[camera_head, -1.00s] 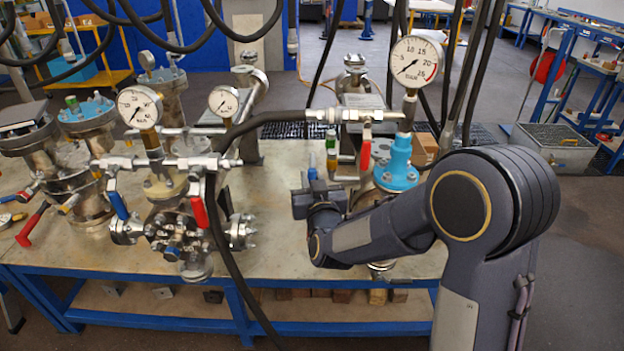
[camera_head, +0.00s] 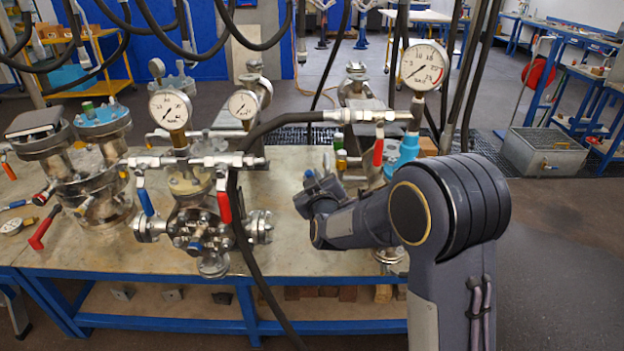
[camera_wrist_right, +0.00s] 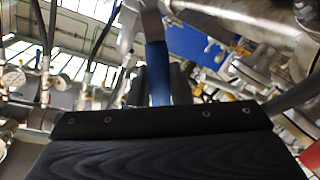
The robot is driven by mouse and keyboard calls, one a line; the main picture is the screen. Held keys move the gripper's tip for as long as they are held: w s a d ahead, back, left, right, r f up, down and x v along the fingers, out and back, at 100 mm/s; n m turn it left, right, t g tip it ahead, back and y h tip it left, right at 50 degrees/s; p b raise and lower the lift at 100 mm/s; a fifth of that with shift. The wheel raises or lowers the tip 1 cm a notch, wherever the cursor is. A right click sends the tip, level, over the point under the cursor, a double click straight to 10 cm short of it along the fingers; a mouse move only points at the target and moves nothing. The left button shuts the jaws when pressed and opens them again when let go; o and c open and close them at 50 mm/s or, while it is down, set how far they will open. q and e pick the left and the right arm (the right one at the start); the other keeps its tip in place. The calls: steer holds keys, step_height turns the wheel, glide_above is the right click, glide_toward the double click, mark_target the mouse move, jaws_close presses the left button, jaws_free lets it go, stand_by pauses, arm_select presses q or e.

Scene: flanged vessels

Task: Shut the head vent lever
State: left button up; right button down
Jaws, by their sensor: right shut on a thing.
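The vessel on the right has a bright blue upper part (camera_head: 409,148), a pressure gauge (camera_head: 423,66) above it and a red lever (camera_head: 378,150) hanging from its top pipework. My right gripper (camera_head: 314,182) is at the left side of this vessel, partly hidden by its own wrist. In the right wrist view, a blue lever handle (camera_wrist_right: 158,72) stands between the dark fingers (camera_wrist_right: 164,88), which are shut on it. The handle's pivot and valve are hard to make out. I cannot tell from the frames whether this valve is open or shut. My left gripper is out of view.
A middle vessel with a blue lever (camera_head: 146,202) and a red lever (camera_head: 224,206) stands left of my right gripper. A black hose (camera_head: 236,215) runs down in front of it. More vessels crowd the left. The bench (camera_head: 285,240) is bare between the vessels.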

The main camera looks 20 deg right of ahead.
steer(key=w+a+f+n+g+h+p, duration=0.1)
steer(key=a+f+n+h+p, duration=0.1)
steer(key=f+n, duration=0.4)
steer(key=shift+a+f+n+g+h+p, duration=0.3)
steer(key=shift+a+n+p, duration=0.6)
steer(key=shift+n, duration=1.1)
steer(key=shift+d, duration=0.1)
steer(key=c, duration=1.4)
jaws_free()
steer(key=shift+o, duration=0.2)
steer(key=b+v, duration=0.1)
steer(key=v, duration=0.7)
